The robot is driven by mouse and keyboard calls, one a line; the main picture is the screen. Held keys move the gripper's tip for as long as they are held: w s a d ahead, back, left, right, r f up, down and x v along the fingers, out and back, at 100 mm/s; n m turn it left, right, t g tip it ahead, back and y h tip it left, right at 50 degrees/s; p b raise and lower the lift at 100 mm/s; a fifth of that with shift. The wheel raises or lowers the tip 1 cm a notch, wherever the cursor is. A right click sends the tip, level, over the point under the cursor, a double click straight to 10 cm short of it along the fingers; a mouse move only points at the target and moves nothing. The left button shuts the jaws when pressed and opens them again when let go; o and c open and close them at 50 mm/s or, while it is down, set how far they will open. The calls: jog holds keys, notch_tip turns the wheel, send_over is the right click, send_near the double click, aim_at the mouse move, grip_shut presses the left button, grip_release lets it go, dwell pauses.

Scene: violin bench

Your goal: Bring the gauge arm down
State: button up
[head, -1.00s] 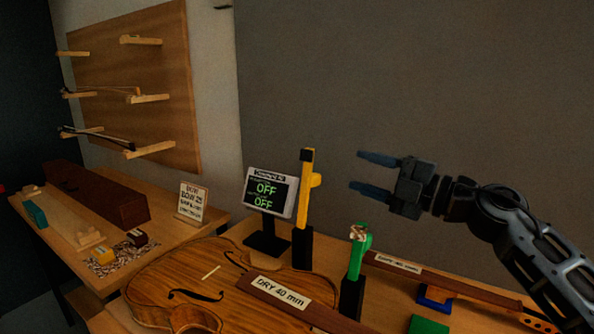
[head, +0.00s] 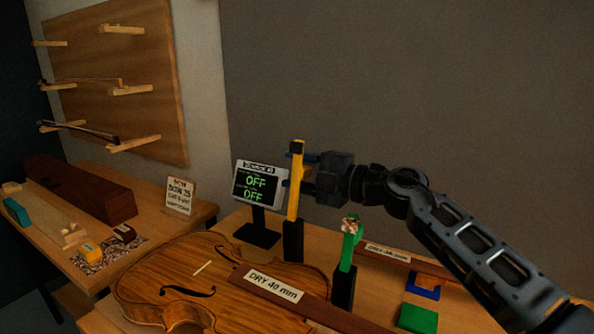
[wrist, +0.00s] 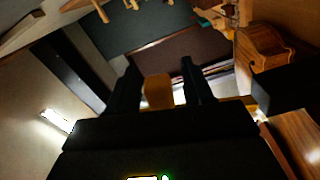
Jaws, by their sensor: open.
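A yellow arm (head: 295,195) with a black tip stands upright on a black post beside a small display (head: 262,186) that reads OFF on two lines. A green arm (head: 347,250) also stands upright on a black post, nearer to me and to the right. I cannot tell from labels which is the gauge arm. My gripper (head: 304,171) is open and level, its fingers pointing left at the upper part of the yellow arm, which partly hides the fingertips. In the wrist view a yellow part (wrist: 158,92) shows between the two fingers. Contact cannot be told.
A violin body (head: 185,280) lies on the bench at front, with a brown bar labelled DRY 40 mm (head: 275,286) over it. Another labelled bar (head: 388,254), a blue piece (head: 424,291) and a green block (head: 418,319) are at right. A sign (head: 179,195) stands on the left table.

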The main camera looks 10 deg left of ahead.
jog(key=shift+c, duration=0.4)
grip_shut()
